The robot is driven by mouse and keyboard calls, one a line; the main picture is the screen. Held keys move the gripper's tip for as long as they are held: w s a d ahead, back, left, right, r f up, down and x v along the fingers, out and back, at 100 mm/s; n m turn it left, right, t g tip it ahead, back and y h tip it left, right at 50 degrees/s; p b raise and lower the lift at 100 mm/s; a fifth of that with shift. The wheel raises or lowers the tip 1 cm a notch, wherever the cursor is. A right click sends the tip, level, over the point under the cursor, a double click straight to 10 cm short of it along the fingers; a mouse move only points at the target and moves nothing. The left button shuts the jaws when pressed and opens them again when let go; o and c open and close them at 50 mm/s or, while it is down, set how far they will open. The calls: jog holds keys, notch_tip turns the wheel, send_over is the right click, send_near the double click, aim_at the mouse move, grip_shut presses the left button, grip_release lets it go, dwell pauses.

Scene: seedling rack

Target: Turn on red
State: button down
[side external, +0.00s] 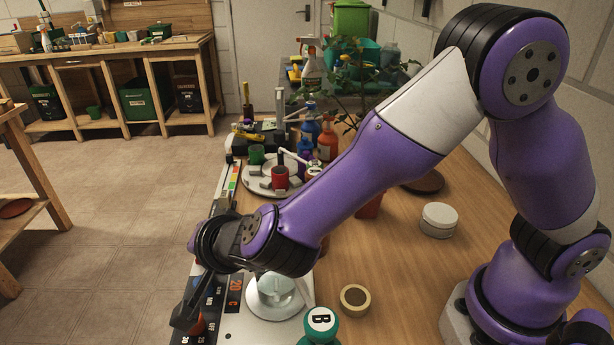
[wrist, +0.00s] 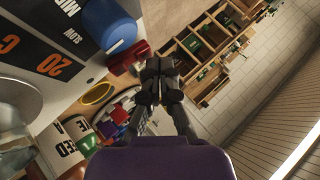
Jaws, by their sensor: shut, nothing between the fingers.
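A red part (wrist: 128,58), like a knob or lever, shows at the panel's edge in the wrist view. An orange-red piece (side external: 197,325) shows beside my gripper in the side view; I cannot tell if it is the same part. My gripper (wrist: 160,66) is shut and empty, its fingertips close to the right of the red part. Whether they touch it I cannot tell. In the side view my gripper (side external: 185,318) points down at the front edge of the labelled panel (side external: 236,284). A blue knob (wrist: 120,36) stands beside the red part in the wrist view.
A red cup (side external: 280,177) stands on a white disc behind. Open floor lies left.

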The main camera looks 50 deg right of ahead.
jog(key=shift+f, duration=0.4)
dwell(0.3)
jog(key=shift+r, duration=0.15)
jog(key=shift+r, duration=0.65)
jog(key=shift+s+d+r, duration=0.15)
jog(key=shift+r, duration=1.1)
jog(key=shift+s+d+r, duration=0.15)
jog(key=shift+r, duration=1.1)
